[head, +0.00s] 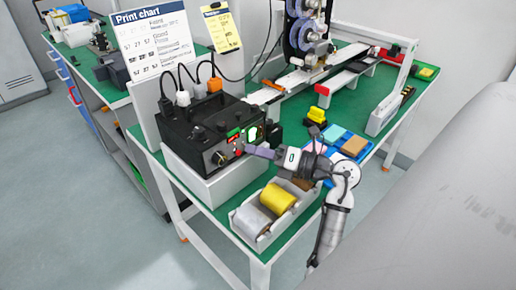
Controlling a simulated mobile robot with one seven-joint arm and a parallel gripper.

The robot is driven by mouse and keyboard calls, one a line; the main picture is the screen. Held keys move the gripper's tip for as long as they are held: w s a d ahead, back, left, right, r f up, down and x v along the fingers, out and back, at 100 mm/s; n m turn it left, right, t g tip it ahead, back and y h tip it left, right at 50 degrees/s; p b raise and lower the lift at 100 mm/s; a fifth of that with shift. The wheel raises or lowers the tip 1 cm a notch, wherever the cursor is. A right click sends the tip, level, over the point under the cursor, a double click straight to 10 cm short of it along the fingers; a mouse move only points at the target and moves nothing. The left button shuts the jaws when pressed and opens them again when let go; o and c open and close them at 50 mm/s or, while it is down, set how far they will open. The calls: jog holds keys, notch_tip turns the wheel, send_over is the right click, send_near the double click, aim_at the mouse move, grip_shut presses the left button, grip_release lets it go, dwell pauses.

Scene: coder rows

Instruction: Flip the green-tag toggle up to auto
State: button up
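A black control box (212,131) sits on a white stand on the green-topped bench. Its front panel carries a dial (219,158), a small green-lit display (252,133) and small red and green marks near the middle. The toggles and their tags are too small to tell apart, and I cannot read the green-tag toggle's position. My gripper (248,149) reaches in from the right, with its fingertips close to the panel's lower right. Whether it touches a toggle, and whether its fingers are open or shut, I cannot tell. It hides part of the panel.
A white tray with a yellow roll (277,199) and a grey roll (251,219) stands in front of the box, below my arm. A blue tray (369,153) with coloured pads lies to the right. Cables rise behind the box, near a print chart (153,40).

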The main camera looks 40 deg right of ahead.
jog(key=shift+w, duration=0.1)
grip_shut()
jog(key=shift+r, duration=0.1)
jog(key=r+g+h, duration=0.1)
jog(key=g, duration=0.1)
jog(key=m+g, duration=0.1)
jog(key=g, duration=0.1)
jog(key=shift+r+m+h, duration=0.3)
jog(key=shift+r+h, duration=0.1)
jog(key=shift+w+r+m+g+h+p, duration=0.2)
jog(key=shift+r+m+g+p, duration=0.15)
jog(key=shift+g, duration=0.75)
jog(key=shift+w+r+m+g+h+p, duration=0.1)
jog(key=shift+r+m+g+h+p, duration=0.15)
jog(key=shift+g, duration=0.85)
jog(key=shift+r, duration=0.1)
grip_release()
